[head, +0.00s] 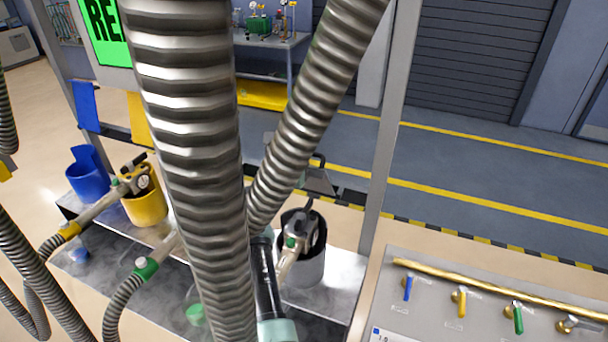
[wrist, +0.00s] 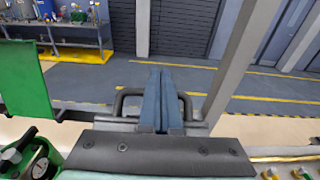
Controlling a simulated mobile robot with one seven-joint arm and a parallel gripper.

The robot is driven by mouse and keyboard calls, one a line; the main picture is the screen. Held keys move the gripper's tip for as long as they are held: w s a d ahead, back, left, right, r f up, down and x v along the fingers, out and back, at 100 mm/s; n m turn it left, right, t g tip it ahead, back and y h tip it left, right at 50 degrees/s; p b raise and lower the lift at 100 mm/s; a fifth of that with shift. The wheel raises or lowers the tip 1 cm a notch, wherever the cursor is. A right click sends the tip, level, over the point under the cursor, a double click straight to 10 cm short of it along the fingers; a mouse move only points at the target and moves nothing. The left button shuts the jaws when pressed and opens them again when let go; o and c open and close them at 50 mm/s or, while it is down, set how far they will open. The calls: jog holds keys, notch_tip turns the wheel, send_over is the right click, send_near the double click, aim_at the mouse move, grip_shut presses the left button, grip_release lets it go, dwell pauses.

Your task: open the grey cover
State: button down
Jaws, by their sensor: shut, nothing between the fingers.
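In the wrist view my gripper (wrist: 160,72) has its two blue-grey fingers together, with nothing between them. A black bar handle (wrist: 122,98) shows on both sides of the fingers; the fingers hide its middle. I cannot tell whether they touch it. The handle stands on a grey piece that looks like the grey cover (wrist: 198,129), mostly hidden by the fingers and a dark bolted strip. In the head view the grey cover (head: 320,183) shows with its black handle beside a ridged hose. My gripper is hidden there, and I cannot tell how far the cover is open.
Thick ridged hoses (head: 190,150) block much of the head view. Blue (head: 85,185) and yellow (head: 146,210) holsters and a grey one (head: 308,268) with a nozzle stand on the metal bench. A valve panel (head: 450,300) is at lower right. A post (wrist: 232,55) rises right of the fingers.

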jog(key=shift+w+d+r, duration=0.2)
jog(key=shift+w+r, duration=0.05)
jog(key=shift+w, duration=0.8)
jog(key=shift+s, duration=0.1)
dwell(0.4)
